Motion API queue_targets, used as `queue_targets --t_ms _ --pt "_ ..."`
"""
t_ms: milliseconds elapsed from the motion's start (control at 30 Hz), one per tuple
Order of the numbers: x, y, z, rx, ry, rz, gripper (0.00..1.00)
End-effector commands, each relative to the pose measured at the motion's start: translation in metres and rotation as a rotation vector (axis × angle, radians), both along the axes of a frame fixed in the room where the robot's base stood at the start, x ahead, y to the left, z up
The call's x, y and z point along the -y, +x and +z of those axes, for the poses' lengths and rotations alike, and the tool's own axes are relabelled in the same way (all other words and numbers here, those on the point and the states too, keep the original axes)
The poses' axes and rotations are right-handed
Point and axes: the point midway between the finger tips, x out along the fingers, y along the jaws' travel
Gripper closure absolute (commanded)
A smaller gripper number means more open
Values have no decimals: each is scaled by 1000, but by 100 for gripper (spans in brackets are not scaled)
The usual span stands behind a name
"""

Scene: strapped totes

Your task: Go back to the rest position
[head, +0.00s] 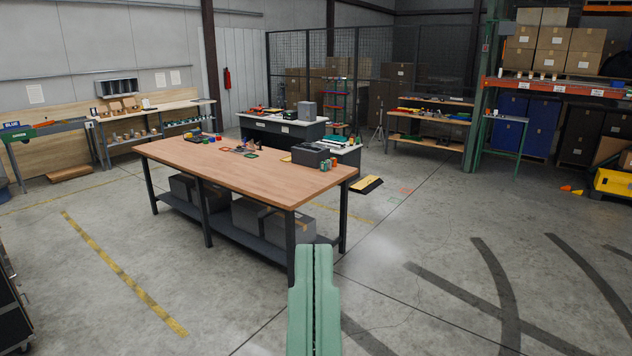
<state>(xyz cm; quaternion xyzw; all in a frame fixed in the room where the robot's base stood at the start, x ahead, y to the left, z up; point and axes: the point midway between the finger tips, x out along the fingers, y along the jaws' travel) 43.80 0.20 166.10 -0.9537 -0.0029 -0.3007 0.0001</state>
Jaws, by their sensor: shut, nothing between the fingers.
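My gripper (313,250) shows at the bottom centre as two long pale green fingers side by side, with only a thin dark seam between them. It is shut and empty, and points forward in front of the near corner of the wooden workbench (215,168). Its tips overlap the bench's near leg in the picture; I cannot tell how far apart they are in depth. The rest of my arm is out of view.
Dark totes (250,216) sit on the bench's lower shelf. A grey box (310,154) and several small items lie on the bench top. A black and yellow item (366,185) is beyond the bench's right end. The floor at right is open.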

Motion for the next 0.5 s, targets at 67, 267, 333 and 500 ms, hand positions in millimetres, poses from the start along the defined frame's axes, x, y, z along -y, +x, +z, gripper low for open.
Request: queue_targets --t_ms 67,267,333,500 --pt "-1 0 67 -2 5 5 100" --pt "-1 1 110 -7 12 12 100" --pt "-1 2 112 -7 13 14 100" --pt "-1 2 109 -8 14 15 100"
